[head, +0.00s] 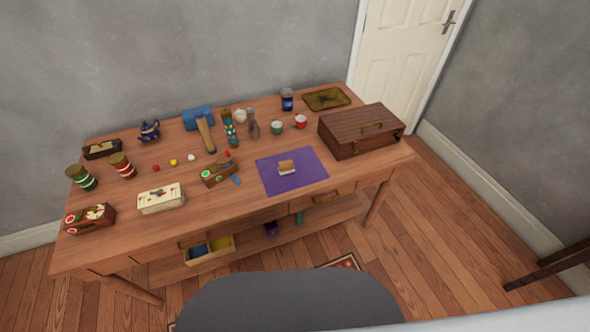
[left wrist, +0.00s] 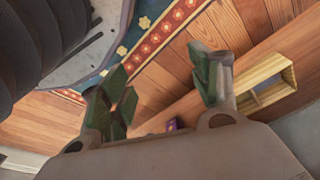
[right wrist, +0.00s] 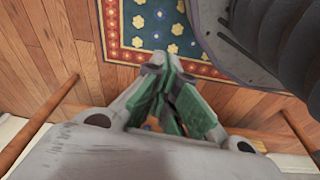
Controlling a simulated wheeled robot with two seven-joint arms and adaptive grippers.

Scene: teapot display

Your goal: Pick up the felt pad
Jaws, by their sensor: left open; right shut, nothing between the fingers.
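A flat purple mat (head: 292,181) lies on the wooden table (head: 140,223), right of its middle. A small tan and white block (head: 287,167) rests on it. A small flat blue piece (head: 236,180) lies just left of the mat. I cannot tell for sure which of these is the felt pad. My left gripper (left wrist: 163,85) is open and empty, over the floor near the table's lower part. My right gripper (right wrist: 175,98) is shut and empty, above the floor and rug. Neither gripper shows in the head view, and both are away from the mat.
A dark wooden chest (head: 360,131) stands right of the mat. A teapot (head: 149,131), several cups, jars and boxes crowd the table's left and back. A divided wooden tray (head: 210,251) with blue and yellow parts sits below the tabletop. A patterned rug (right wrist: 160,30) lies on the floor.

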